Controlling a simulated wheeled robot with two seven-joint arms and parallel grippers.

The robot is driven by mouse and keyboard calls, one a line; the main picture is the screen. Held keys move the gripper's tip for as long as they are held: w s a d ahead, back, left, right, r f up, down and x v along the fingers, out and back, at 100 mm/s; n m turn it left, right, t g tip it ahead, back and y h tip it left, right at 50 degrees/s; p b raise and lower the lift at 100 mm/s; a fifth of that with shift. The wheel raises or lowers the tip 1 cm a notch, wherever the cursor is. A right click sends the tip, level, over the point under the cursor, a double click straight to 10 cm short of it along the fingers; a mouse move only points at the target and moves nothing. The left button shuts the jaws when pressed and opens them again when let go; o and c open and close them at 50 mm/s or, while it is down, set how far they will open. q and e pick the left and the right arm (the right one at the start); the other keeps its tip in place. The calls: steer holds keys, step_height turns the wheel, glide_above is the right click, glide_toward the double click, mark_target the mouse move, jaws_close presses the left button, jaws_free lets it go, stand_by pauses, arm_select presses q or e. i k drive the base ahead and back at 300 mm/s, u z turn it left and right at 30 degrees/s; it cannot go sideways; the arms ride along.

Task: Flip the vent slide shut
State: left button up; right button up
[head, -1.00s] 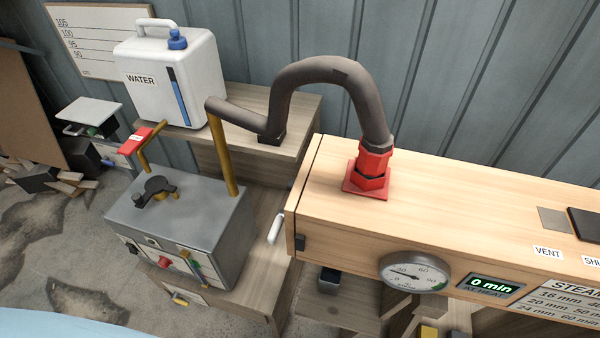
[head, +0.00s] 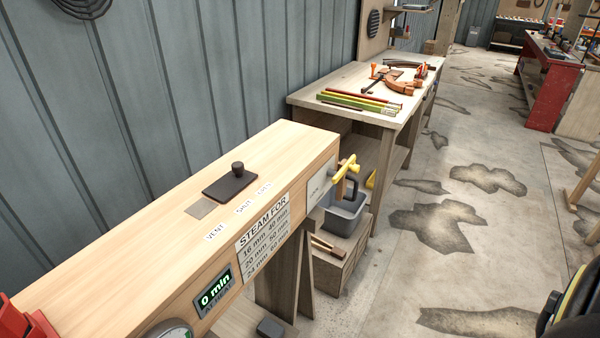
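The vent slide (head: 230,183) is a dark flat plate with a round black knob (head: 238,168), lying on top of the long pale wooden steam box (head: 130,240). A bare grey metal plate (head: 201,208) shows at its near-left end. Labels VENT (head: 215,232), SHUT (head: 244,208) and OPEN (head: 264,189) run along the box top's front edge. The knob looks in line with OPEN, farther along than SHUT. Neither of my grippers shows in the head view.
A display (head: 215,293) reads 0 min beside a STEAM FOR chart (head: 264,236). Behind stands a workbench (head: 350,82) with tools. A grey wall (head: 190,80) backs the box. Open floor lies right.

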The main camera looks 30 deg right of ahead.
mark_target(230, 185)
steer(key=z, duration=3.05)
steer(key=i, duration=1.65)
steer(key=u, duration=2.85)
